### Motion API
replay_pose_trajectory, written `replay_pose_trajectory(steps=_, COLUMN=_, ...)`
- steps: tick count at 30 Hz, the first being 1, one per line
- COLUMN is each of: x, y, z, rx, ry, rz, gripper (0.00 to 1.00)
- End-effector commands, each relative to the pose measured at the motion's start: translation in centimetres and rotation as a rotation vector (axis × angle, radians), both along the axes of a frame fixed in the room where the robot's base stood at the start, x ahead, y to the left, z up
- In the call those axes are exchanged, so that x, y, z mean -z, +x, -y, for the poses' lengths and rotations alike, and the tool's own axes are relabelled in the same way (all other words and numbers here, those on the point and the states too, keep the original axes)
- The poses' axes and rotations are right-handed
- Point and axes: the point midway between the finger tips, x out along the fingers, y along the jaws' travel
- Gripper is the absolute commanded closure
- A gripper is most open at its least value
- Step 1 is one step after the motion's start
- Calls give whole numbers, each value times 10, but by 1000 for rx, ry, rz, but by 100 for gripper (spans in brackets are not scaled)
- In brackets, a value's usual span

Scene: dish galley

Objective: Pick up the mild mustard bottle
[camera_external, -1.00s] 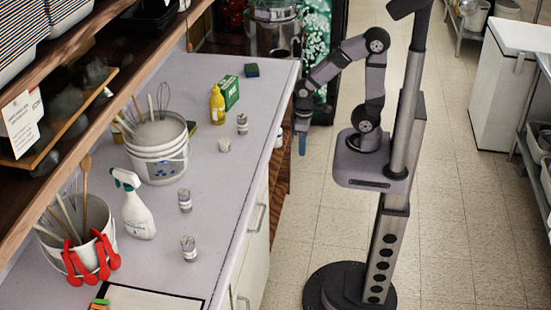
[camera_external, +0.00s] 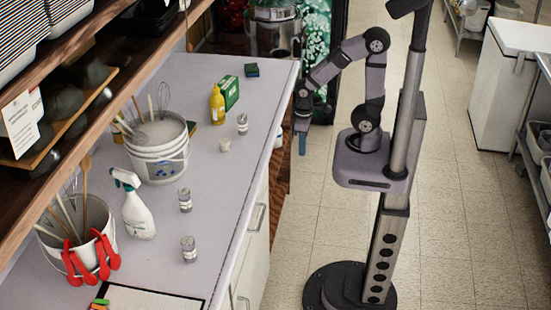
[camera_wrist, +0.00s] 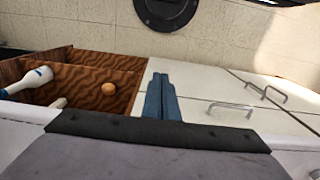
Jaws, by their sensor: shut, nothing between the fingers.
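A yellow mustard bottle (camera_external: 217,105) stands upright on the grey counter in the external view, beside a green box. Its label is too small to read. My gripper (camera_external: 302,143) hangs past the counter's right edge with its blue fingers pointing down, well apart from the bottle. In the wrist view the blue fingers (camera_wrist: 161,98) are together with nothing between them. The bottle is not visible in the wrist view.
The green box (camera_external: 231,92) touches or nearly touches the bottle. A white bucket of utensils (camera_external: 160,160), a spray bottle (camera_external: 137,208) and several small jars (camera_external: 242,124) stand on the counter. The wrist view shows cabinet doors (camera_wrist: 225,95) and open wooden shelving (camera_wrist: 85,85).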

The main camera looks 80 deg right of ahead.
Motion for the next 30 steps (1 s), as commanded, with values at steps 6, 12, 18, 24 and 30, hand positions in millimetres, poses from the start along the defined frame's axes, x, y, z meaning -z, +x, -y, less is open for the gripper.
replay_pose_trajectory(steps=6, x=0, y=0, z=0, rx=0, ry=0, rz=0, gripper=100)
replay_pose_trajectory(steps=12, x=0, y=0, z=0, rx=0, ry=0, rz=0, gripper=53)
replay_pose_trajectory(steps=18, x=0, y=0, z=0, rx=0, ry=0, rz=0, gripper=53)
replay_pose_trajectory(steps=24, x=-1, y=2, z=4, rx=-36, ry=-18, rz=-10, gripper=53)
replay_pose_trajectory(steps=30, x=-6, y=19, z=31, rx=-264, ry=-146, rz=-71, gripper=53)
